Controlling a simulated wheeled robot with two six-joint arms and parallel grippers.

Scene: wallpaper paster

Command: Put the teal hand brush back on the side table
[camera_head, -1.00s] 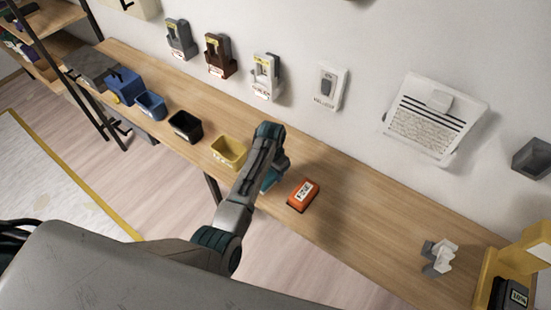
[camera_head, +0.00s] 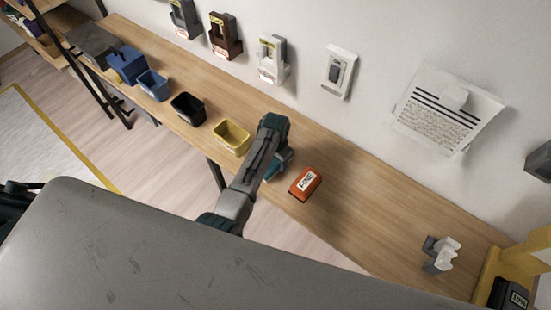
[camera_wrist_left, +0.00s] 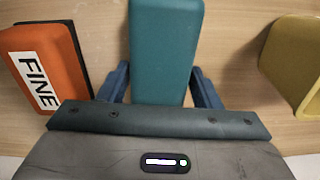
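The teal hand brush (camera_wrist_left: 163,45) fills the top middle of the left wrist view, between the two blue fingers of my left gripper (camera_wrist_left: 163,88). The fingers lie close against both its sides. In the head view my left gripper (camera_head: 277,165) is at the near edge of the wooden side table (camera_head: 365,215), and only a small teal part of the brush shows beneath the arm. I cannot tell whether the brush touches the tabletop. My right gripper is not in view.
An orange block marked FINE (camera_head: 306,183) lies just right of the gripper. A yellow bin (camera_head: 231,137) stands to the left, with a black bin (camera_head: 188,108) and blue bins beyond. A grey-white item (camera_head: 441,254) stands farther right. The tabletop between is clear.

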